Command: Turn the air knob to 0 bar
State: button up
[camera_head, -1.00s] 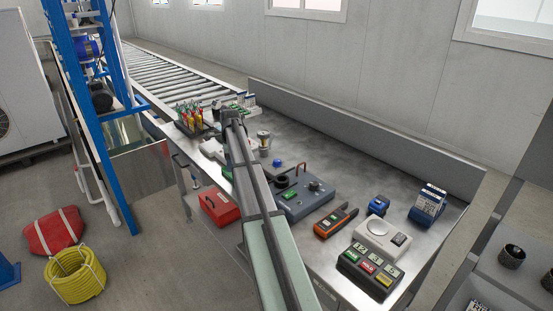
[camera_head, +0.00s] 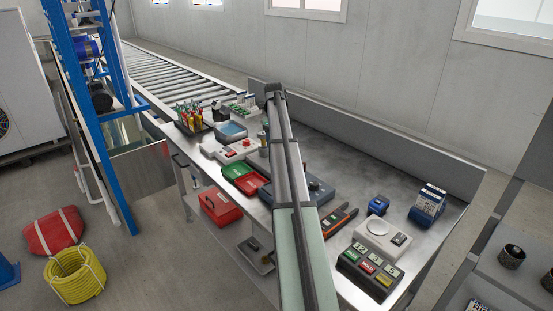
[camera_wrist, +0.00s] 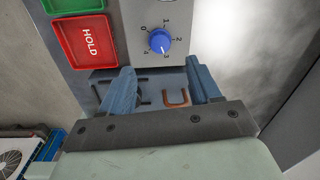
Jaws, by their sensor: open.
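The blue air knob (camera_wrist: 159,41) sits on a light grey panel (camera_wrist: 189,14) in the wrist view, with a scale from 0 to 4 around it. Its white mark appears to point down toward the 3. My gripper (camera_wrist: 160,66) is open, with its two blue fingers apart and empty. The fingertips lie just below the knob in that picture, one to each side, and do not visibly touch it. In the head view my arm covers the knob.
A red HOLD plate (camera_wrist: 88,41) and a green plate (camera_wrist: 73,4) lie left of the knob. A dark blue-grey station (camera_head: 321,190) is partly behind my arm. An orange handheld device (camera_head: 336,221) and a push-button box (camera_head: 370,270) stand to the right on the bench.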

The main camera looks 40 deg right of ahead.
jog(key=f, duration=0.9)
jog(key=shift+d+f, duration=0.25)
jog(key=shift+c, duration=0.4)
jog(key=c, duration=1)
jog(key=shift+o, duration=0.2)
